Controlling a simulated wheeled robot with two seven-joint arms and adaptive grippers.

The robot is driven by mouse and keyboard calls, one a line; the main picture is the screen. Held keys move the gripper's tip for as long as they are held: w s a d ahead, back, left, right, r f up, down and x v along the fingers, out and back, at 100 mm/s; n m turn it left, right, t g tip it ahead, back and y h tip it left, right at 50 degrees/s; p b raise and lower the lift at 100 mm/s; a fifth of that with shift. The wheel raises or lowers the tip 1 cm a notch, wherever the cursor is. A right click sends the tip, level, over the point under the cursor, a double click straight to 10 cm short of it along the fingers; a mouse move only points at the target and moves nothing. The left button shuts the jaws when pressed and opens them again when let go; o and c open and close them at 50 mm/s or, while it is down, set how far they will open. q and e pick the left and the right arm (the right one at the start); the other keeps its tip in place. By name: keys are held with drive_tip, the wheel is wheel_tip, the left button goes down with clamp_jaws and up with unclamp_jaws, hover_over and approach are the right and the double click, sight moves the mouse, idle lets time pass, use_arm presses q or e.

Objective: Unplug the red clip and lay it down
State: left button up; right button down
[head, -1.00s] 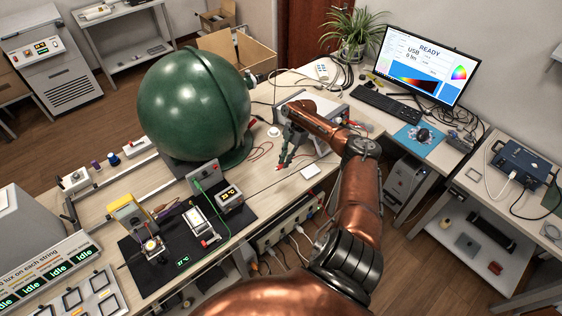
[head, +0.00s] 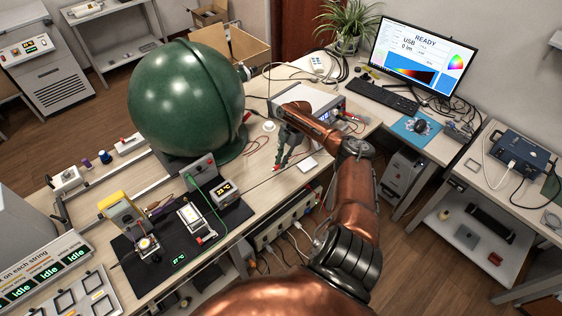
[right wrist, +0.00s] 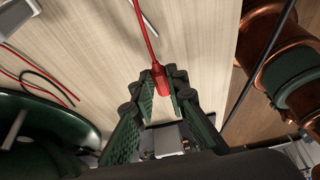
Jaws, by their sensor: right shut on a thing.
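In the head view my right gripper (head: 280,163) points down, low over the bench top right of the green sphere. It is shut on the red clip (head: 276,169), whose red tip shows below the fingers. In the right wrist view the red clip (right wrist: 161,80) sits between the two green-padded fingers, and a red cable (right wrist: 145,35) runs up from it. I cannot tell whether the clip touches the bench. My left gripper is not in view.
The large green sphere (head: 185,100) stands left of my right gripper. A bench power supply (head: 300,97) is behind it, partly hidden by my arm. A black mat (head: 150,270) with instruments lies at the front left.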

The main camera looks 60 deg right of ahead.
drive_tip(key=shift+f+b, duration=1.15)
drive_tip(key=shift+f, duration=0.7)
drive_tip(key=c, duration=1.8)
unclamp_jaws()
drive_tip(key=shift+r, duration=0.1)
drive_tip(key=shift+p+v, duration=0.5)
drive_tip(key=shift+v, duration=0.95)
drive_tip(key=shift+d, duration=0.15)
drive_tip(key=v, duration=1.2)
